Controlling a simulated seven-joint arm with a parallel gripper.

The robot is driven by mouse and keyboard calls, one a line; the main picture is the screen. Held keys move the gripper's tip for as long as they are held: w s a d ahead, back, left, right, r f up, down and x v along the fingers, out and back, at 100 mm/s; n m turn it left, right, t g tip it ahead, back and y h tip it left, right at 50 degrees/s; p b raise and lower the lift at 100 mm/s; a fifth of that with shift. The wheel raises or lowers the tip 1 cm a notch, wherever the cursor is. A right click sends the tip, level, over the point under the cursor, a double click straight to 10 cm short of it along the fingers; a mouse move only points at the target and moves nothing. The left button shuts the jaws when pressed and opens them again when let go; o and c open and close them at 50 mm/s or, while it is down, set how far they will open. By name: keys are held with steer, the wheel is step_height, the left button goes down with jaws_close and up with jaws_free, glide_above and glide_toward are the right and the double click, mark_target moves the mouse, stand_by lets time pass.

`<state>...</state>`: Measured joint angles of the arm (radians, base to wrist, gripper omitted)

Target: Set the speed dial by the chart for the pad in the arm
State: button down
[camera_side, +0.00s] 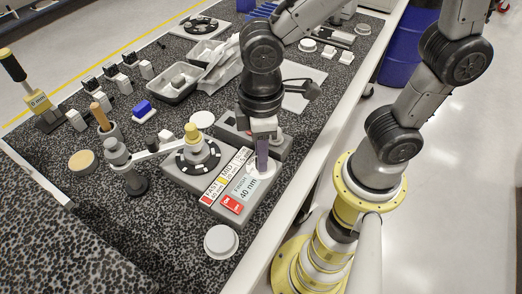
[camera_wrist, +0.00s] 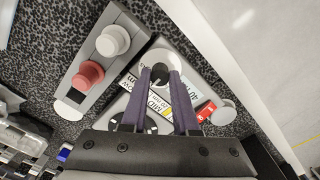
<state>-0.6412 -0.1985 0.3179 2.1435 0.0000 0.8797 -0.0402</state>
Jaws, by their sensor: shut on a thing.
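My gripper (camera_side: 262,165) reaches down onto the grey mirror fixture (camera_side: 222,206). Its purple fingers are shut on the white speed dial (camera_side: 264,171). In the wrist view the dial (camera_wrist: 161,56) shows between and beyond the fingertips; its pointer cannot be made out. The chart (camera_side: 222,178), with red, yellow and white rows including FAST and MID, lies left of the dial. A label reading 40 nm (camera_side: 247,186) with a red patch lies beside it.
Behind the fixture is a grey box; in the wrist view it has a white button (camera_wrist: 113,41) and a red button (camera_wrist: 88,75). A white disc (camera_side: 221,241) lies at the fixture's front. Grey trays (camera_side: 172,96), a blue pad (camera_side: 142,108) and a wooden-handled tool (camera_side: 99,112) stand left.

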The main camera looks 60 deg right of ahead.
steer(key=c, duration=0.7)
jaws_free()
step_height(320, 180, up, 14)
steer(key=shift+d, duration=0.1)
steer(key=s+d+f+m+t, duration=0.1)
steer(key=d+m+t, duration=0.1)
steer(key=d, duration=0.3)
steer(key=s+d+f+m+t, duration=0.1)
steer(key=d+f+m, duration=0.1)
steer(key=d, duration=0.3)
steer(key=s+d+f+m+t, duration=0.1)
steer(key=s+d+m+t, duration=0.1)
steer(key=d, duration=0.3)
steer(key=shift+f+m+t, duration=0.3)
steer(key=shift+m, duration=0.6)
